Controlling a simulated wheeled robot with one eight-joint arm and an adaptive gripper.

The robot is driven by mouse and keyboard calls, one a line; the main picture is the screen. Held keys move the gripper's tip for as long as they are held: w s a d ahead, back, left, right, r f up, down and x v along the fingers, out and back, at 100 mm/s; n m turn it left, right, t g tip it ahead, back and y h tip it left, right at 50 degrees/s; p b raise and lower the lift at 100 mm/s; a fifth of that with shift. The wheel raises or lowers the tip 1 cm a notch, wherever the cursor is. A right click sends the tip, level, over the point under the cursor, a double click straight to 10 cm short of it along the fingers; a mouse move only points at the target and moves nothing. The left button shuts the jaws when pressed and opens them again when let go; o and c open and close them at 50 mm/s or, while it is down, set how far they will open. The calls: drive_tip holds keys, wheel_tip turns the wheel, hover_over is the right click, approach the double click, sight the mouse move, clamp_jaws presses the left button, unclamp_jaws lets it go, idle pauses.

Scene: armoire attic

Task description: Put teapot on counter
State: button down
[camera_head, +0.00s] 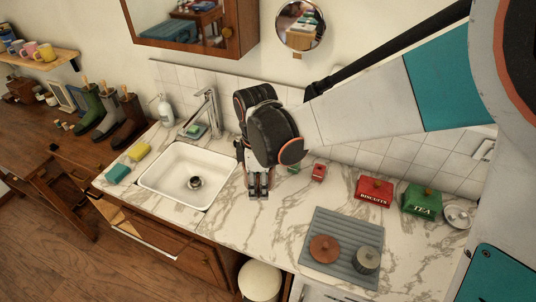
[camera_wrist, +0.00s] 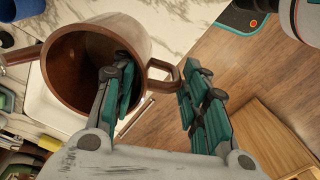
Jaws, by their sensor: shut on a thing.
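The teapot (camera_wrist: 62,88) shows in the wrist view as a brown metal vessel with an open mouth facing the camera. Its handle (camera_wrist: 163,84) is on the right, between my fingers, and what may be a spout reaches the left edge. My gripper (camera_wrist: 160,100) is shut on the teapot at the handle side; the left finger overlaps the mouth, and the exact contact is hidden. In the head view my gripper (camera_head: 258,187) points down over the marble counter (camera_head: 232,222), just right of the sink. I cannot make out the teapot there.
The white sink (camera_head: 165,190) and faucet (camera_head: 208,110) are left of my gripper. A grey mat (camera_head: 325,275) at right holds a brown disc (camera_head: 325,248) and a grey pot (camera_head: 367,258). Red (camera_head: 374,191) and green (camera_head: 422,200) tins stand behind. Counter between sink and mat is clear.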

wheel_tip(320, 180, down, 18)
drive_tip(key=b, duration=1.1)
drive_tip(key=shift+r, duration=0.2)
drive_tip(key=shift+f, duration=0.15)
drive_tip(key=c, duration=0.9)
unclamp_jaws()
drive_tip(key=shift+c, duration=0.2)
wheel_tip(320, 180, up, 12)
drive_tip(key=p, duration=0.3)
drive_tip(key=shift+s+p, duration=0.15)
drive_tip(key=shift+p, duration=0.2)
